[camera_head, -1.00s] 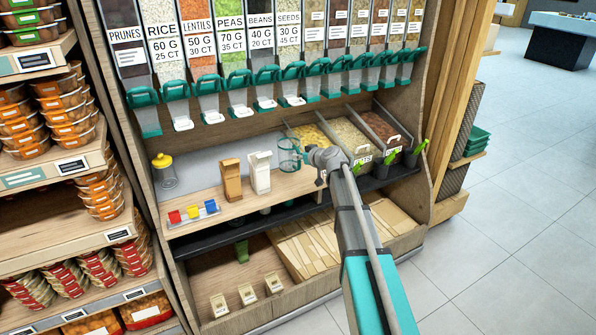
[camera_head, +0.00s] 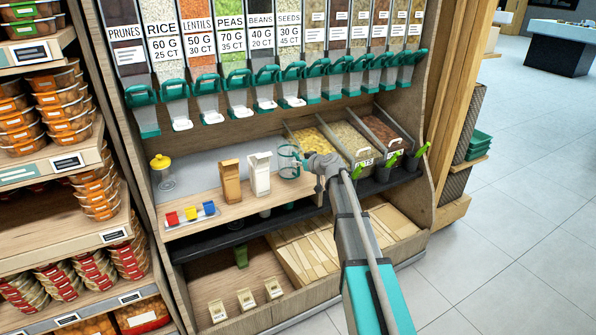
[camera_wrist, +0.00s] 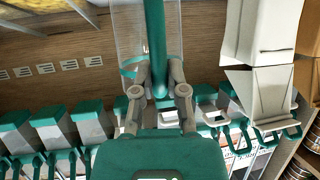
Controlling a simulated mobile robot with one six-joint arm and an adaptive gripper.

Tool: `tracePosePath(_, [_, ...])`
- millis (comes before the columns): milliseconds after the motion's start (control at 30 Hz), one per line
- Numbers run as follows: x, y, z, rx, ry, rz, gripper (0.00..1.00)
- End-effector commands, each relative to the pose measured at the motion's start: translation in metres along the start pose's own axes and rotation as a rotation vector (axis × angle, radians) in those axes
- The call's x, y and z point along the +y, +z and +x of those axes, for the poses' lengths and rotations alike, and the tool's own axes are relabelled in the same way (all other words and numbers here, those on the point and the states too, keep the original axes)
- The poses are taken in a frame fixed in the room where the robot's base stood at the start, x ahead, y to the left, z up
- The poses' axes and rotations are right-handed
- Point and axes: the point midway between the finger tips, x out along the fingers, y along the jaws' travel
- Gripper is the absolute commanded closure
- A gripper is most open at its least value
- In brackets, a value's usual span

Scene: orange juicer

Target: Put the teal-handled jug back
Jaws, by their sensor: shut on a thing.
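The jug (camera_head: 284,163) is clear with a teal rim and sits at the right end of the wooden counter, right of the white carton. I cannot tell whether its base touches the counter. My gripper (camera_head: 306,162) comes in from the right and is shut on the jug's teal handle. In the wrist view the teal handle (camera_wrist: 154,40) runs between the two fingers (camera_wrist: 159,90), and the clear jug body (camera_wrist: 128,35) is behind it. The view looks upside down.
A white carton (camera_head: 260,175) and a brown carton (camera_head: 230,182) stand left of the jug. A yellow-lidded jar (camera_head: 162,172) and colored blocks (camera_head: 190,213) are further left. Open bins (camera_head: 350,140) lie behind on the right. Teal-handled dispensers (camera_head: 291,75) hang above.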

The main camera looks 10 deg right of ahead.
Motion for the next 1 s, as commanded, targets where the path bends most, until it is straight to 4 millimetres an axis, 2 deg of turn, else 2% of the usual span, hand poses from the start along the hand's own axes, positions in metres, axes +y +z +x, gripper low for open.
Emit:
tracePosePath(33, [0.0003,0.0077,0.0029,0.000,0.000,0.000,1.00])
tracePosePath(167, [0.0006,0.0133,0.0050,0.000,0.000,0.000,1.00])
tracePosePath(700, [0.0011,0.0169,0.0063,0.000,0.001,0.000,1.00])
tracePosePath(733, [0.0010,0.0168,0.0062,0.000,0.000,0.000,0.80])
tracePosePath(900, [0.0011,0.0159,0.0058,0.000,0.000,0.000,0.49])
tracePosePath(1000, [0.0011,0.0159,0.0058,0.000,0.000,0.000,0.48])
